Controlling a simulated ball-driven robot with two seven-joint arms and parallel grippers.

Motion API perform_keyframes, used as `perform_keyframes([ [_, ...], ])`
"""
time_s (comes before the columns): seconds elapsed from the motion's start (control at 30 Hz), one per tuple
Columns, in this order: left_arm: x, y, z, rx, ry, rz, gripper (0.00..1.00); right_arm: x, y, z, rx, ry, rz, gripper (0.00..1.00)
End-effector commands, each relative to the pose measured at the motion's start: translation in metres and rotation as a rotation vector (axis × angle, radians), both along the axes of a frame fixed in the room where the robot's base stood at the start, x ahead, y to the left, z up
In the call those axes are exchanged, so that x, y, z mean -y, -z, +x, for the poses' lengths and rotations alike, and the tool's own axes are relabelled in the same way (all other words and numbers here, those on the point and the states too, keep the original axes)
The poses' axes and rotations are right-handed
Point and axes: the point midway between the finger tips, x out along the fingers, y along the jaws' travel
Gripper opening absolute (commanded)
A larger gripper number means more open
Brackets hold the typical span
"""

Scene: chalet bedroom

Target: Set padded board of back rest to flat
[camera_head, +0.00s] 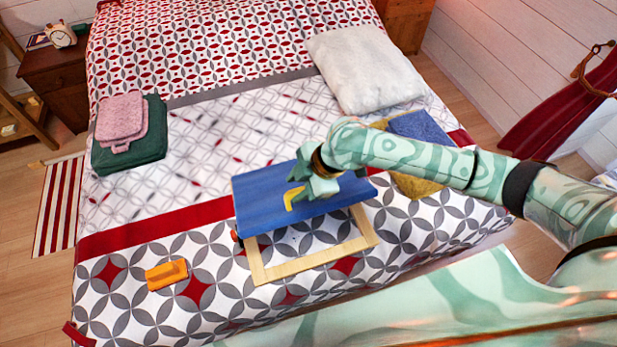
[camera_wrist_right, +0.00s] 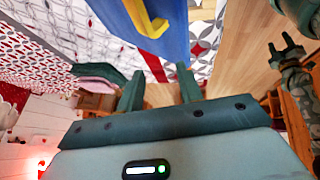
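The back rest lies on the bed: its blue padded board (camera_head: 265,203) is tilted up above a pale wooden base frame (camera_head: 320,260). A yellow strap or tab (camera_head: 291,200) is on the board. My right gripper (camera_head: 308,182) is at the board's upper side, overlapping it in the head view. In the wrist view the right gripper's fingers (camera_wrist_right: 160,92) are spread apart with nothing between them, and the blue board (camera_wrist_right: 165,35) with the yellow piece (camera_wrist_right: 146,20) is just beyond. Contact is unclear. My left gripper (camera_wrist_right: 286,48) shows only in the wrist view, with its prongs apart.
A white pillow (camera_head: 365,68), a folded blue cloth (camera_head: 428,128) and a mustard cloth (camera_head: 418,186) lie right. Green (camera_head: 135,158) and pink (camera_head: 121,118) folded textiles lie left. An orange object (camera_head: 167,274) sits front left.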

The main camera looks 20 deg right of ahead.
Motion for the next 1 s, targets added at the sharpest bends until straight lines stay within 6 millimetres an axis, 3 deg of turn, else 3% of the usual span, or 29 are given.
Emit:
perform_keyframes([
  [0.03, -0.001, -0.005, 0.001, 0.003, 0.0, 0.001, 0.49, 0.021, -0.018, 0.011, -0.012, -0.034, -0.04, 0.36],
  [0.2, -0.003, -0.011, 0.004, 0.008, 0.001, 0.004, 0.49, 0.08, -0.057, 0.022, -0.119, -0.07, -0.099, 0.36],
  [0.3, -0.003, -0.013, 0.006, 0.011, 0.001, 0.004, 0.49, 0.101, -0.072, 0.024, -0.159, -0.057, -0.102, 0.36],
  [0.43, -0.003, -0.012, 0.006, 0.011, 0.0, 0.004, 0.49, 0.109, -0.076, 0.024, -0.183, -0.049, -0.098, 0.36],
  [0.57, -0.004, -0.007, 0.005, 0.009, 0.0, 0.004, 0.49, 0.103, -0.06, 0.024, -0.187, -0.048, -0.097, 0.36],
  [1.0, -0.004, 0.017, 0.0, -0.003, -0.001, 0.005, 0.49, 0.062, 0.04, 0.028, -0.187, -0.048, -0.097, 0.36],
])
